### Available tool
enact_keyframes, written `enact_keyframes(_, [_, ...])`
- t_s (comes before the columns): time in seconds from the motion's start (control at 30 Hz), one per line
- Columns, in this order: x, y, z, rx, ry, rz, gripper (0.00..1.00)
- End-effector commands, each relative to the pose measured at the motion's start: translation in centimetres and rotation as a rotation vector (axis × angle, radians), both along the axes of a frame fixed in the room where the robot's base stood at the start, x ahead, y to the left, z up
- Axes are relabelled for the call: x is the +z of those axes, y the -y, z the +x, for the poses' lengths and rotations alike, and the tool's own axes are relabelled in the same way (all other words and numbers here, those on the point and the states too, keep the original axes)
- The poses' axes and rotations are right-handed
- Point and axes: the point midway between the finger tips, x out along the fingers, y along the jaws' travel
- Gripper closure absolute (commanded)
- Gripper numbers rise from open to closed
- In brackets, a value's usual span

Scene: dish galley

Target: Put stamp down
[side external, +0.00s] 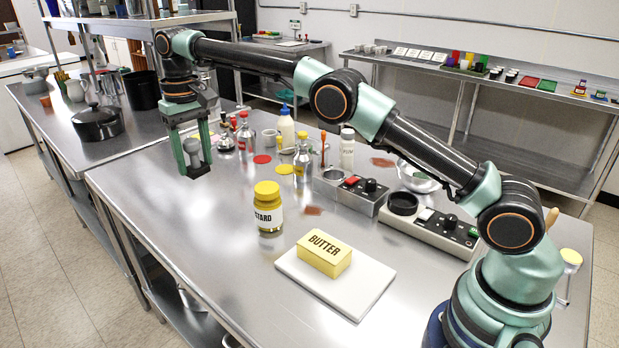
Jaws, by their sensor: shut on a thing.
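My gripper (193,158) points down over the far left part of the steel table, with its two green fingers shut on the stamp (193,146). The stamp shows as a grey rounded handle between the fingers, with a dark block at the bottom. It is upright. I cannot tell from this view whether its base touches the tabletop or hangs just above it.
Several bottles, a red disc (262,159) and a yellow disc (285,169) are right of my gripper. A mustard jar (268,208) and a butter block (324,253) on a white board (360,290) are nearer. A black pot (98,123) stands on the left counter. The table's left front is clear.

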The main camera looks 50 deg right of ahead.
Motion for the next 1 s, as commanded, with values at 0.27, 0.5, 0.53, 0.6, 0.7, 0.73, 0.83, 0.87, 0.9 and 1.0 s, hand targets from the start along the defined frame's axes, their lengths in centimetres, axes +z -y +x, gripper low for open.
enact_keyframes(0.27, [-1.2,-1.5,-0.1,-0.068,-0.001,0.001,0.98])
enact_keyframes(0.5, [-5.9,-1.4,-0.2,-0.066,-0.003,0.0,0.98])
enact_keyframes(0.53, [-6.6,-1.4,-0.2,-0.066,-0.003,0.0,0.98])
enact_keyframes(0.6, [-8.4,-1.4,-0.2,-0.066,-0.004,0.0,0.98])
enact_keyframes(0.7, [-10.8,-1.4,-0.2,-0.065,-0.003,0.0,0.98])
enact_keyframes(0.73, [-11.6,-1.4,-0.2,-0.065,-0.003,0.0,0.98])
enact_keyframes(0.83, [-13.6,-1.4,-0.1,-0.065,-0.002,0.0,0.98])
enact_keyframes(0.87, [-14.1,-1.4,-0.1,-0.065,-0.001,0.001,0.98])
enact_keyframes(0.9, [-14.7,-1.4,-0.1,-0.065,-0.001,0.001,0.98])
enact_keyframes(1.0, [-15.6,-1.4,-0.1,-0.065,0.001,0.001,0.98])
